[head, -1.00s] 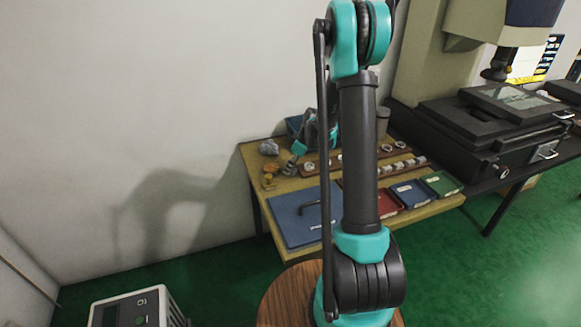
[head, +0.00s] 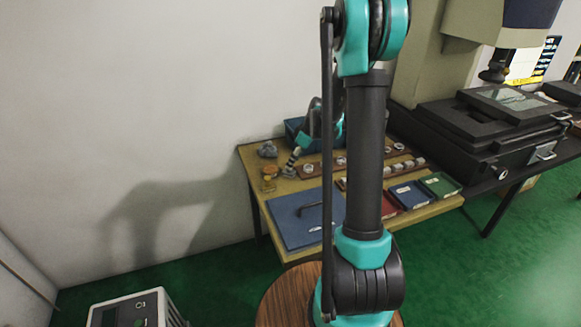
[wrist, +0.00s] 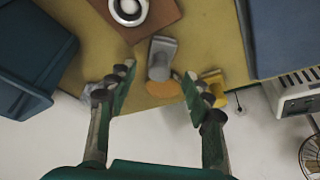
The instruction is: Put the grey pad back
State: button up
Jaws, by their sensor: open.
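A grey block with a rounded lower end (wrist: 161,58) lies on the yellow table top, ahead of and between my fingertips in the wrist view. A paler grey lump (wrist: 91,92) lies at the left, partly behind my left finger; it seems to be the grey lump (head: 267,150) at the table's back left corner in the head view. I cannot tell for certain which is the grey pad. My gripper (wrist: 157,88) is open and nothing shows held between its fingers. In the head view my gripper (head: 291,167) is small, over the table's left side.
An orange disc (wrist: 164,90) and a yellow piece (wrist: 214,86) lie close to the fingertips. A blue bin (wrist: 28,55) stands left. A brown board (wrist: 150,12) holds a white ring (wrist: 129,10).

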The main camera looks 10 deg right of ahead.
jog(key=v, duration=0.7)
jog(key=s+f+m+h, duration=0.1)
jog(key=s+m, duration=0.2)
jog(key=s, duration=0.6)
jog(key=s+f+m+t+h, duration=0.1)
jog(key=s+m, duration=0.3)
jog(key=s, duration=0.6)
jog(key=s+f+m+h, duration=0.1)
jog(key=s+m, duration=0.3)
jog(key=s, duration=0.6)
jog(key=shift+s+f+t+h, duration=0.3)
jog(key=shift+f+h, duration=0.1)
jog(key=shift+f, duration=0.15)
